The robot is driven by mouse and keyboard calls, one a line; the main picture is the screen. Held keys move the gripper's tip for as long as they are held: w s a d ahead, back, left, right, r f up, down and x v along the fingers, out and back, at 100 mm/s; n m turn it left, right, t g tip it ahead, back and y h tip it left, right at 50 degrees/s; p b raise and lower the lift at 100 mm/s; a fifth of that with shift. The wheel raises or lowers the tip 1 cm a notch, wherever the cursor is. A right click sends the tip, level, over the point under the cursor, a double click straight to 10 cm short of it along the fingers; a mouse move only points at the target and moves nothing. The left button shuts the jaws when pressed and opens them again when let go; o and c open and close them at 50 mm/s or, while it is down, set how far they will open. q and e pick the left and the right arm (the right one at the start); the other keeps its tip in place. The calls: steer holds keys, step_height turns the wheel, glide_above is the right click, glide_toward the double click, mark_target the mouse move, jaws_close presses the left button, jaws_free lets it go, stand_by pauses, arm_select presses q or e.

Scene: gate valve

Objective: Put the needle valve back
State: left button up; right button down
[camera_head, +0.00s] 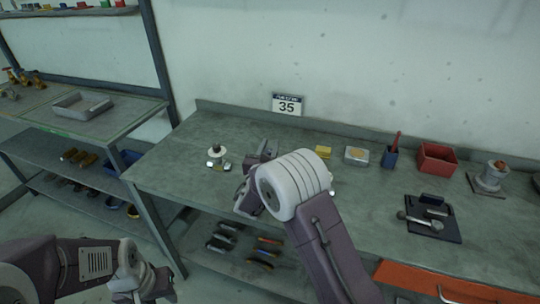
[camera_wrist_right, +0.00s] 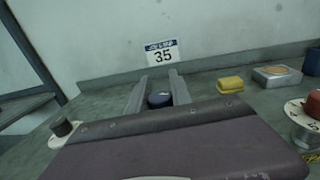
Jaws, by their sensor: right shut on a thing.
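My right gripper (camera_head: 268,147) is over the back of the workbench, left of its middle. In the right wrist view its two grey fingers (camera_wrist_right: 160,90) are on either side of a dark blue, round-topped thing (camera_wrist_right: 159,99), which I take to be the needle valve. Only its top shows; the gripper body hides the rest. In the head view my right arm hides most of the held thing. I cannot tell whether it touches the bench. My left gripper (camera_head: 150,283) is low at the left, away from the bench; its jaws are unclear.
A white disc with a dark knob (camera_head: 217,150) stands left of my right gripper. A red-knobbed disc (camera_wrist_right: 304,107) is nearby.

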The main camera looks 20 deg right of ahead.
step_height(320, 180, down, 3)
steer(key=shift+s+r, duration=0.1)
steer(key=c, duration=1.6)
jaws_free()
steer(key=shift+f, duration=0.25)
steer(key=o, duration=0.4)
steer(key=shift+o, duration=0.2)
steer(key=shift+r, duration=0.2)
steer(key=b+v, duration=0.1)
steer(key=v, duration=1.1)
